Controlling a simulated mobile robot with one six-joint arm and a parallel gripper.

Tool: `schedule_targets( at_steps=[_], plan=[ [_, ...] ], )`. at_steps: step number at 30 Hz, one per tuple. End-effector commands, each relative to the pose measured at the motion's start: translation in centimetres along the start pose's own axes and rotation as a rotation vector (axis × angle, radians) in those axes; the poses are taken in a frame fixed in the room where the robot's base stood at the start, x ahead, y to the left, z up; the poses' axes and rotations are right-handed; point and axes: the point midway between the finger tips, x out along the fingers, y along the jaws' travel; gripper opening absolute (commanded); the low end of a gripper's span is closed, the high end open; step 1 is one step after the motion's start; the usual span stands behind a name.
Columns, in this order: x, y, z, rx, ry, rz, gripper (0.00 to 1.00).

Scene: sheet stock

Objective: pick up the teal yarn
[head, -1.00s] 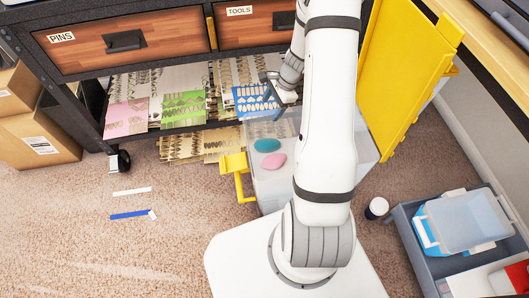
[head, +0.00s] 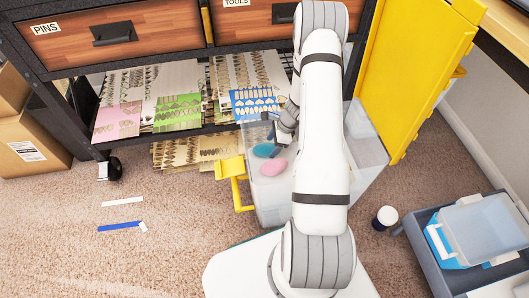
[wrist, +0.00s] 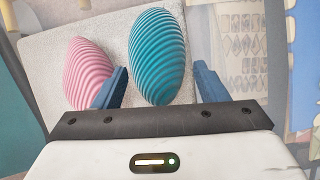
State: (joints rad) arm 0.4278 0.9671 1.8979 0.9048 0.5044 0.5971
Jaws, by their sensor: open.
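The teal yarn (wrist: 159,57) is a ribbed oval ball in the wrist view, lying between the two blue fingers of my gripper (wrist: 162,88). The fingers stand apart and do not close on it. The pink yarn (wrist: 87,72) lies just left of it, beside the left finger. In the head view the teal yarn (head: 265,150) is partly covered by my gripper (head: 275,140), and the pink yarn (head: 273,167) lies just below it. Both are inside a clear bin (head: 270,212) with a yellow handle.
The yellow door (head: 407,75) stands open to the right of the bin. Shelves with sheets of pins (head: 180,112) lie behind. A grey tray (head: 452,277) with clear boxes and a small jar (head: 384,217) are at the right.

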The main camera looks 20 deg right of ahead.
Motion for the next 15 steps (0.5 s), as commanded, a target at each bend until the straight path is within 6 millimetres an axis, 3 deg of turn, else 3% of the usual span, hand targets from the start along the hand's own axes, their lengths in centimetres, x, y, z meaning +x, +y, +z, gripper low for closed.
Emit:
schedule_targets(
  at_steps=[2, 9, 15],
  plan=[
    [1.3, -0.01, -0.13, -0.001, 0.001, 0.0, 0.66],
    [1.28, -0.1, -0.03, 0.0, 0.001, -0.003, 0.66],
    [1.23, -0.15, -0.03, -0.001, 0.001, -0.004, 0.5]
  ],
)
